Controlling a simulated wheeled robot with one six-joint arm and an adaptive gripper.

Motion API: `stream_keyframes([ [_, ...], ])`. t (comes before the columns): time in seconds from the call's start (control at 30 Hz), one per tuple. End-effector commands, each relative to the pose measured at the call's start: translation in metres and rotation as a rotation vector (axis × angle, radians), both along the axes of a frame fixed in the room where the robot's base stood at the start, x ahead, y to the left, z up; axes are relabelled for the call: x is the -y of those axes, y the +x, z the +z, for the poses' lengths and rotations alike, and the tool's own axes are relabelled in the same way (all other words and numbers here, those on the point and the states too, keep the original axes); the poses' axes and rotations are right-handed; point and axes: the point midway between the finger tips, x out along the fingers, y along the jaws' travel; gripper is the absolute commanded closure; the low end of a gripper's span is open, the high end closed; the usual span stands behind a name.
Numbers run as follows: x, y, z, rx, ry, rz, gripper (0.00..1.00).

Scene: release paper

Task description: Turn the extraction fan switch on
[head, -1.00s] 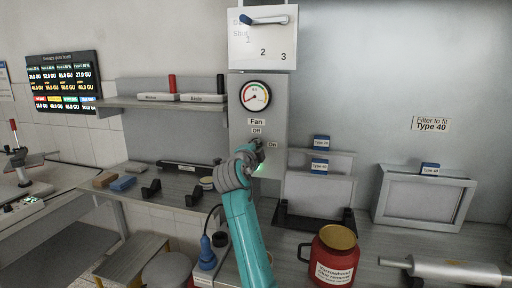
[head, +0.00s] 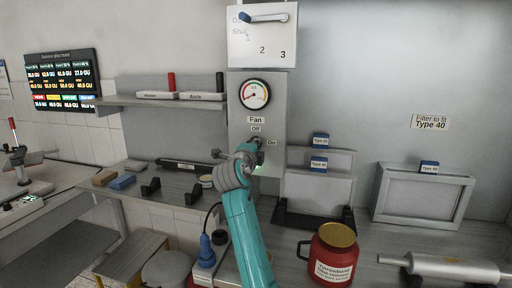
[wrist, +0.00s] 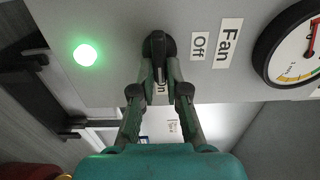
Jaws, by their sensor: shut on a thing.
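The fan switch is a black rotary knob (wrist: 158,48) on a grey panel, seen close in the wrist view. Its narrow handle points down in that view, towards the partly covered "On" label (wrist: 162,88). The "Off" label (wrist: 198,46) is to its right. My gripper (wrist: 160,78) is shut on the knob's handle, with one finger on each side. A round green light (wrist: 86,55) on the panel is lit. In the head view my gripper (head: 256,150) is at the panel below the "Fan" label (head: 256,120) and hides most of the knob.
A round gauge (head: 255,95) is above the switch, and a numbered box with a blue-tipped lever (head: 264,19) is higher up. Filter frames (head: 318,188) and a red pot (head: 333,258) stand to the right. A shelf (head: 150,104) is on the left.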

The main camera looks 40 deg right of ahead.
Motion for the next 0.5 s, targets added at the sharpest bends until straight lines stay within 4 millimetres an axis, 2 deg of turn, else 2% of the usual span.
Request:
stream_keyframes([
  [0.07,0.0003,-0.0001,-0.0013,-0.002,0.002,-0.001,1.00],
  [0.1,0.0003,-0.0001,-0.0013,-0.002,0.002,-0.001,0.79],
  [0.17,0.0003,0.0000,-0.0012,-0.001,0.002,-0.001,0.64],
  [0.2,0.0003,0.0000,-0.0011,-0.001,0.002,-0.001,0.61],
  [0.5,-0.0012,-0.0008,-0.0006,-0.001,0.000,0.000,0.61],
])
